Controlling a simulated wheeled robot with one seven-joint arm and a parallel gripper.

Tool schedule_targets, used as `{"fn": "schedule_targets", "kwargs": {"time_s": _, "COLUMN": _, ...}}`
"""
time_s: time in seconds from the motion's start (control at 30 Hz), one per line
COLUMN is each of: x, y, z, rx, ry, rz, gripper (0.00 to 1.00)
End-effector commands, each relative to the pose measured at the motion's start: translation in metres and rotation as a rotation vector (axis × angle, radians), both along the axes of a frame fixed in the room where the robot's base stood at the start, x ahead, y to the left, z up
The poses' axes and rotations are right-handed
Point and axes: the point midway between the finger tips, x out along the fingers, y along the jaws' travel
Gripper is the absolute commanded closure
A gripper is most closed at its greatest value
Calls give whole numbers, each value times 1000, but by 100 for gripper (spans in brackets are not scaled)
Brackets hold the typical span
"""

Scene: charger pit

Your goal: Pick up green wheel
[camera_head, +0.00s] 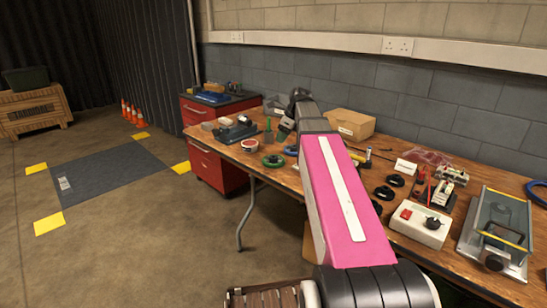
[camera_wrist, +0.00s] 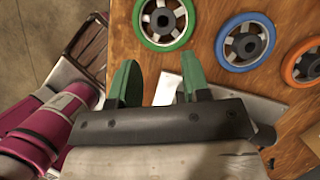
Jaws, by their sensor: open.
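The green wheel (camera_head: 273,160) lies flat near the front edge of the wooden workbench in the head view. In the wrist view the green wheel (camera_wrist: 145,32) has a green rim, metal spokes and a dark hub, and is cut off by the top edge. My gripper (camera_wrist: 159,80) has two green-padded fingers, spread apart with nothing held between them. The wheel lies beyond the fingertips, apart from them. In the head view my arm hides much of the bench around my gripper.
A blue wheel (camera_wrist: 245,41) lies right of the green one, and an orange wheel (camera_wrist: 304,64) farther right. A white-and-red tub (camera_head: 250,146) and green bottle (camera_head: 268,131) stand nearby. A cardboard box (camera_head: 350,124) sits behind my arm. Several tools fill the bench's right side.

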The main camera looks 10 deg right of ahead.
Motion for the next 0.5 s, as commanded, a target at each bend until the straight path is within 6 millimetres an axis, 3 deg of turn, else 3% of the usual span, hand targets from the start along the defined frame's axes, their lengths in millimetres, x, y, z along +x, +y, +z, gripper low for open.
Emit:
{"fn": "schedule_targets", "kwargs": {"time_s": 0.17, "x": 2, "y": 4, "z": -10, "rx": 1, "ry": 1, "rz": -1, "gripper": 57}}
{"fn": "schedule_targets", "kwargs": {"time_s": 0.5, "x": 10, "y": 17, "z": -49, "rx": 0, "ry": 1, "rz": 0, "gripper": 57}}
